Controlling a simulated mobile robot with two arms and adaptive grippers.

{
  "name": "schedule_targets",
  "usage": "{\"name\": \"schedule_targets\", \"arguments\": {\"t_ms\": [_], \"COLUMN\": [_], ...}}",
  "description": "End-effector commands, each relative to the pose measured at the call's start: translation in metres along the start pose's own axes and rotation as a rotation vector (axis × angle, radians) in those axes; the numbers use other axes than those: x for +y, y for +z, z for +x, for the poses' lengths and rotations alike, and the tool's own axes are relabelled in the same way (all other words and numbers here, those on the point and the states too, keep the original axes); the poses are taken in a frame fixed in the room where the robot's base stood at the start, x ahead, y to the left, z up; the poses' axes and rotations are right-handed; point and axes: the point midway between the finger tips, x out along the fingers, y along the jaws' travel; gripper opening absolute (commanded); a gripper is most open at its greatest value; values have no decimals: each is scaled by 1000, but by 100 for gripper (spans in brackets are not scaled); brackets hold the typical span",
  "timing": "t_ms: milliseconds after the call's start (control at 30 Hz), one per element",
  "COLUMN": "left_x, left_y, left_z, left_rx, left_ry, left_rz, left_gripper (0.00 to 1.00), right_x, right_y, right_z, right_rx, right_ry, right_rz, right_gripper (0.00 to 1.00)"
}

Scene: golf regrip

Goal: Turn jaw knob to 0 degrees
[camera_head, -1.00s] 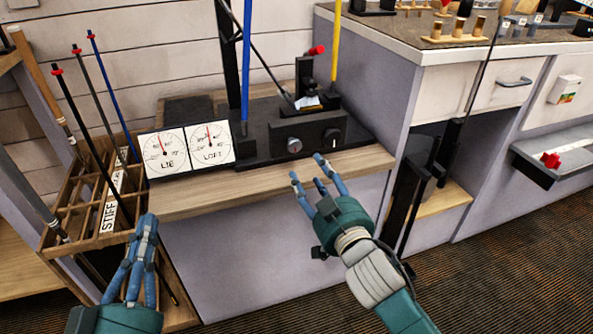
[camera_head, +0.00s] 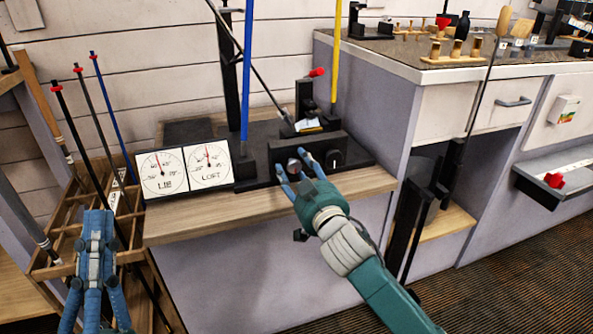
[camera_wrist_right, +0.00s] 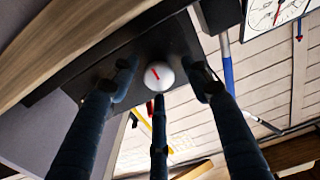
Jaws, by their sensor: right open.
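The black control box (camera_head: 312,148) on the bench carries two knobs. The left one is a silver knob (camera_head: 294,166), partly hidden by my fingers. The right one is a black knob (camera_head: 334,158) with a white mark. I cannot tell by label which is the jaw knob. My right gripper (camera_head: 296,172) is open, its fingers in front of the silver knob. In the right wrist view the silver knob (camera_wrist_right: 159,76) has a tilted red mark and shows between my three spread fingers. Contact is not visible. My left gripper (camera_head: 95,225) is over the shaft rack, its opening unclear.
Two dials (camera_head: 186,170) labelled LIE and LOFT stand left of the box. A blue shaft (camera_head: 246,70) and a yellow shaft (camera_head: 336,50) rise nearby. The wooden rack (camera_head: 70,235) holds several shafts. The wooden bench front (camera_head: 215,212) is clear.

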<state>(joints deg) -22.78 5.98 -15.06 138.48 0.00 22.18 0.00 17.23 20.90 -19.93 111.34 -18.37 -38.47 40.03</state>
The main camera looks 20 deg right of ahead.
Motion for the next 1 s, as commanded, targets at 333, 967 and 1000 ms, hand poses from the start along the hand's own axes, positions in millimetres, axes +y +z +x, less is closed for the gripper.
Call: {"name": "schedule_targets", "arguments": {"t_ms": [333, 967, 1000], "left_x": [0, -6, -8], "left_y": [0, 54, 66], "left_z": [0, -3, -6], "left_rx": [1, -249, -307], "left_ry": [0, -11, -13], "left_rz": [0, 12, 14], "left_gripper": [0, 0, 0], "right_x": [0, -1, -1], "right_y": [0, -6, -6], "right_z": [0, 0, 0], "right_rx": [0, 6, 6], "right_ry": [0, -1, 0], "right_rz": [0, -86, -106], "right_gripper": [24, 3, 3]}}
